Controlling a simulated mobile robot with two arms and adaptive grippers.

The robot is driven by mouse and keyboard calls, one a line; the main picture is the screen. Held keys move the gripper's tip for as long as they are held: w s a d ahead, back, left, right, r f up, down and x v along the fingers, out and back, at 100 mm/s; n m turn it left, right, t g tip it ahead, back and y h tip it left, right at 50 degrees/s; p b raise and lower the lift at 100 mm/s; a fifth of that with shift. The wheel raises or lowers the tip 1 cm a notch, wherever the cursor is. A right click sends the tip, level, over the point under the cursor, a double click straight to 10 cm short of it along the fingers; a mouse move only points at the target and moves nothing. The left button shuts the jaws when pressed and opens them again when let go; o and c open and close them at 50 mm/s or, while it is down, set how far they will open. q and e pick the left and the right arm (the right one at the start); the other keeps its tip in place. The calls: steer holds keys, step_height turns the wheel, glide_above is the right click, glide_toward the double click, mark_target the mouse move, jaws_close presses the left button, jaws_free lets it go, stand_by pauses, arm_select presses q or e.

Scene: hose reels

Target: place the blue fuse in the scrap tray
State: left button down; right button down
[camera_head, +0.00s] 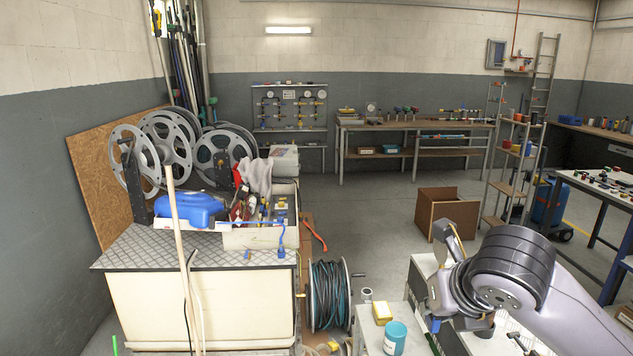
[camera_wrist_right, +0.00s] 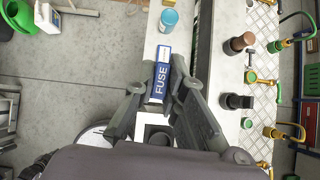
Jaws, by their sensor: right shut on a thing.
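The blue fuse (camera_wrist_right: 160,82) has a white FUSE label and shows in the right wrist view. My right gripper (camera_wrist_right: 163,72) is shut on it, one finger on each side. The fuse is above a narrow pale surface beside the workbench. In the head view my right arm reaches in from the right, and its wrist hides most of the gripper (camera_head: 438,318). I cannot make out for sure which container is the scrap tray. My left gripper is not in view.
A blue-green can (camera_head: 395,338) and a yellow box (camera_head: 382,312) stand on the pale top left of my right gripper. A patterned metal worktop (camera_wrist_right: 262,65) with several fittings lies right in the wrist view. A hose reel (camera_head: 328,295) stands on the floor.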

step_height(320, 180, down, 9)
steer(key=b, duration=0.8)
steer(key=shift+w, duration=0.15)
steer(key=shift+r, duration=0.2)
